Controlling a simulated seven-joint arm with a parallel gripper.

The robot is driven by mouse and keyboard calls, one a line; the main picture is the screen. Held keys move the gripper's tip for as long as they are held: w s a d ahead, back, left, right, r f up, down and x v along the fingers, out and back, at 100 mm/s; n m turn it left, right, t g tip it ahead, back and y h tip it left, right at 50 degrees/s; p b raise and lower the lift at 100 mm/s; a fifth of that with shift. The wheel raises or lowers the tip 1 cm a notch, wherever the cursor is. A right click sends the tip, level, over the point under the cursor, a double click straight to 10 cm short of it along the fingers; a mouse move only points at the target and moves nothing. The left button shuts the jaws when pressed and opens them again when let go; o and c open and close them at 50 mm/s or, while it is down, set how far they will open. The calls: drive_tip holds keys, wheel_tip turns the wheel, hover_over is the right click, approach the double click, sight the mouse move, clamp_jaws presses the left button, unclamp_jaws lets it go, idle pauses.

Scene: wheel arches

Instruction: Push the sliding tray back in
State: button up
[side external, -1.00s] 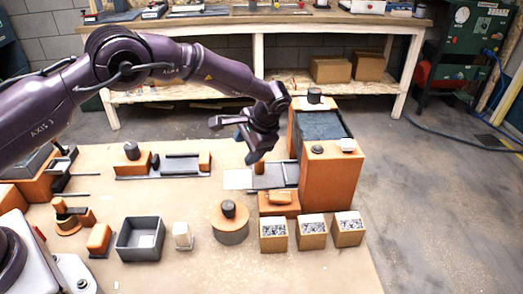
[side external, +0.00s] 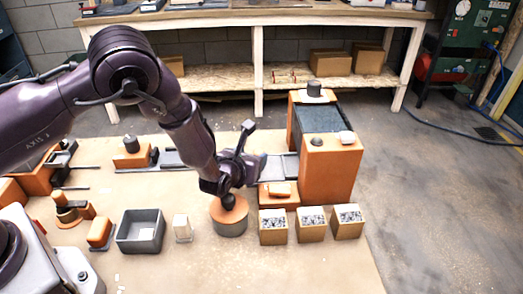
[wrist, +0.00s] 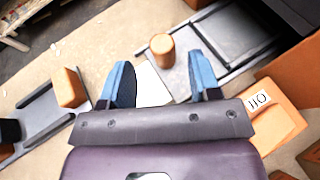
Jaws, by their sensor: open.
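The sliding tray (wrist: 178,78) is a flat grey plate with an upright orange cylindrical handle (wrist: 162,46) on it. It sticks out on rails from a tall orange housing (side external: 327,174); in the side view part of the tray (side external: 289,166) shows and the handle is hidden behind my gripper. My gripper (side external: 258,148) is low, left of the housing and pointing towards it. In the wrist view my gripper (wrist: 160,70) has its blue fingers spread and empty, with the handle just beyond the fingertips, between their lines. I cannot tell whether anything touches.
An orange round block with a dark knob (side external: 229,218) stands under my wrist. A low orange block (side external: 278,195) and several boxes of grey pieces (side external: 311,225) stand in front of the housing. A grey bin (side external: 140,232) is at left. A white plate (wrist: 148,86) lies by the tray.

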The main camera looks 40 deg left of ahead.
sight(258, 153)
drive_tip(key=shift+x, duration=3.75)
